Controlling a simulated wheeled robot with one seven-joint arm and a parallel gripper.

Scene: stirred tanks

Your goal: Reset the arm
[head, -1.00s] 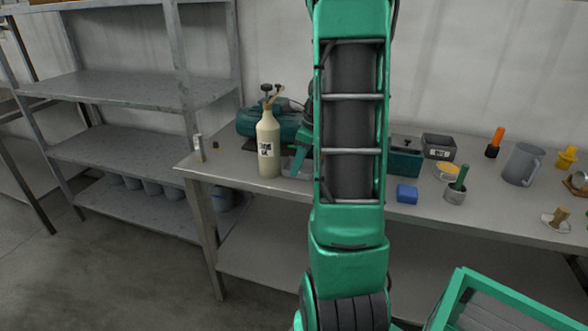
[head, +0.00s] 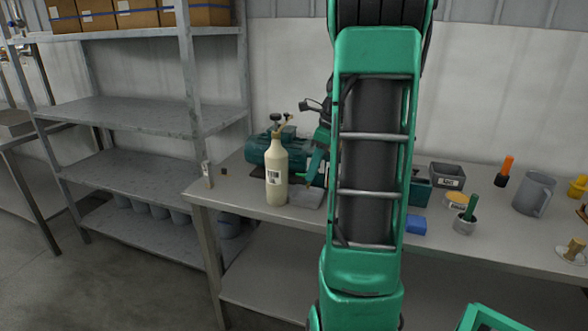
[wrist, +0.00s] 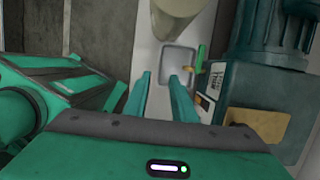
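My gripper (wrist: 161,92) shows in the wrist view with its two green fingers apart and nothing between them. Beyond the fingertips lies a small grey tray (wrist: 180,60) on the bench. My arm hides part of the bench.
Grey shelving (head: 130,115) stands left.

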